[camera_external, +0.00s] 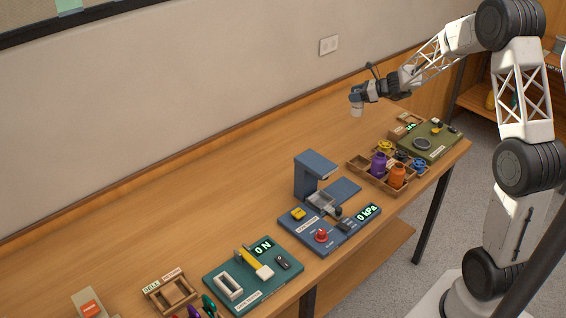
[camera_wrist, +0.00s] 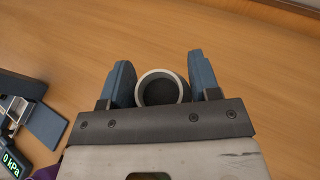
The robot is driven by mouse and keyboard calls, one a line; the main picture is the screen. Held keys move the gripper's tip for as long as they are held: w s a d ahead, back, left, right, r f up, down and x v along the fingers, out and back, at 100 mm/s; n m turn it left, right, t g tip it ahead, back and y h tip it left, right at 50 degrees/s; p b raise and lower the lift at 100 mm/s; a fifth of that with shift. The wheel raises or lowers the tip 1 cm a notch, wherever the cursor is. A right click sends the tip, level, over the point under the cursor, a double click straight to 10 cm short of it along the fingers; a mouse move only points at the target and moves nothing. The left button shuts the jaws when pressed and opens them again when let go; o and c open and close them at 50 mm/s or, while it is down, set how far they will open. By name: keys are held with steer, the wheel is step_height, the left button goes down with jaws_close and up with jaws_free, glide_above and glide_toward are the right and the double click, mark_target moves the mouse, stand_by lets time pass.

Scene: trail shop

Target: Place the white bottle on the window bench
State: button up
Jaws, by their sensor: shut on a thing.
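My gripper (camera_external: 356,97) is held over the back of the long wooden bench, near the wall. It is shut on a small pale thing (camera_external: 357,110), which looks like the white bottle and hangs above the bench top. In the wrist view the bottle (camera_wrist: 162,76) shows end-on between the two blue-grey fingers, as a pale ring with a dark middle. The rest of its body is hidden. The wooden bench top (camera_external: 240,155) runs along the wall. No window is in view, so I cannot tell if this is the window bench.
A wooden tray (camera_external: 366,181) with purple and orange bottles stands near the right end, beside a green station (camera_external: 440,147). A blue kPa station (camera_external: 310,236) and a teal station (camera_external: 225,280) line the front edge. The back strip is mostly clear.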

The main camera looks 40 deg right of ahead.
mark_target(353, 115)
steer(key=shift+f, duration=3.1)
steer(key=shift+f, duration=1.85)
steer(key=shift+f, duration=0.15)
steer(key=o, duration=1)
steer(key=shift+o, duration=0.2)
steer(key=shift+s+d+r, duration=0.1)
steer(key=shift+s+r, duration=0.05)
steer(key=shift+r, duration=0.05)
steer(key=v, duration=1.1)
steer(key=shift+s+d, duration=0.2)
steer(key=shift+s, duration=0.1)
